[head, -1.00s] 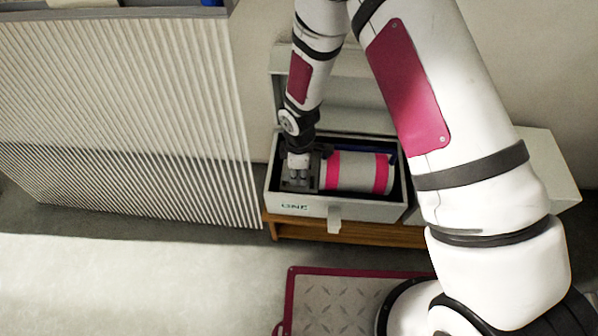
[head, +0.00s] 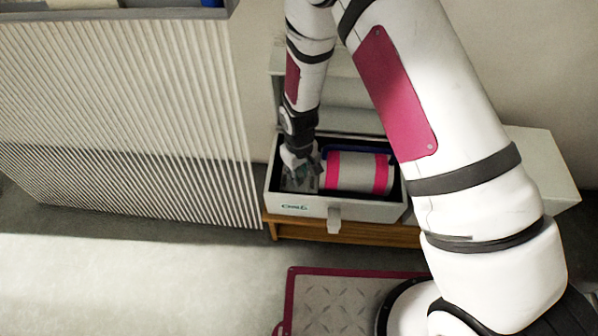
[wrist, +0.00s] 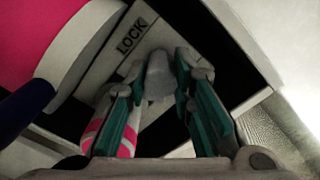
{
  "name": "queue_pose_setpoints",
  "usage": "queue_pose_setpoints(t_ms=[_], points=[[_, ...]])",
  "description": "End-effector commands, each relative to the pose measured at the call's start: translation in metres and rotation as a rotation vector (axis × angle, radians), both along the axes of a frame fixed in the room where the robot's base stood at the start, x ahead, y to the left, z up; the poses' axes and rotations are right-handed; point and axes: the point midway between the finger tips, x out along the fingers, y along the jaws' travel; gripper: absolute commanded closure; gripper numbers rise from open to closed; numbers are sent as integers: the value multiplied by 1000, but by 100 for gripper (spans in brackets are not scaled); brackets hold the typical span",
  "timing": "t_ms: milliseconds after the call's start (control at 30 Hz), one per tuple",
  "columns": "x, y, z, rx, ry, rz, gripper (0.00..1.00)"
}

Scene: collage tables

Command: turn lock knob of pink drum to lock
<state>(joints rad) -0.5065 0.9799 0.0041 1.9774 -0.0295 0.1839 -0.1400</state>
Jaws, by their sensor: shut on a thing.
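The pink drum (head: 352,172), pale with two pink bands, lies on its side in an open pale box (head: 305,206). Its pink and white side (wrist: 55,50) fills the upper left of the wrist view. The grey lock knob (wrist: 158,75) sits between the fingers of my gripper (wrist: 158,82), beside a pale plate marked LOCK (wrist: 131,37). My gripper is shut on the knob, with teal finger pads on either side. In the head view my gripper (head: 300,180) reaches down into the left end of the box; the knob is hidden there.
The box stands on a low wooden table (head: 385,234) with its lid (head: 350,97) open behind. A ribbed white panel (head: 120,120) stands close on the left. A red-edged metal plate (head: 345,300) is on the floor in front.

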Motion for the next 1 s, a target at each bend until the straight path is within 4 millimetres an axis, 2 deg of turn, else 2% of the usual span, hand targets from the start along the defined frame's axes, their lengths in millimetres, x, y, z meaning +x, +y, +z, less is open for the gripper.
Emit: queue_pose_setpoints(t_ms=[500,1000], points=[[-1,0,0,0,2,-422,100],[-1,1,0,0,1,-568,100]])
